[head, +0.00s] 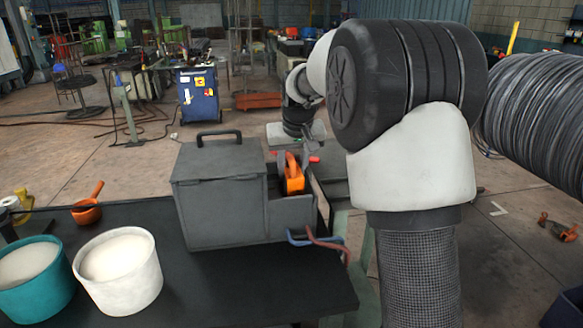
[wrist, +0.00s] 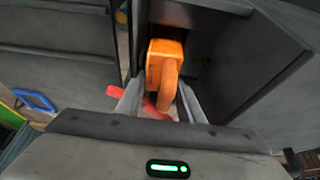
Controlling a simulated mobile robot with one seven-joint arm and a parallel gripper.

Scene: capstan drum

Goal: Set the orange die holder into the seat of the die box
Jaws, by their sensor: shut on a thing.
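The grey die box (head: 215,205) stands on the dark table, with a lidded, handled part on the left and a lower open compartment (head: 290,217) on the right. The orange die holder (head: 293,176) is at that compartment, its lower part hidden by the front wall. My gripper (head: 296,158) reaches in from behind and above and is shut on the holder. In the wrist view the holder (wrist: 165,62) lies between my two fingers (wrist: 160,100), between grey walls. I cannot tell whether it touches the seat, which is hidden.
A teal tub (head: 30,285), a white tub (head: 120,272) and an orange ladle-like cup (head: 87,213) stand left of the box. Blue and red handles (head: 320,240) stick out at its front right corner. A large dark coil (head: 530,120) is at the right.

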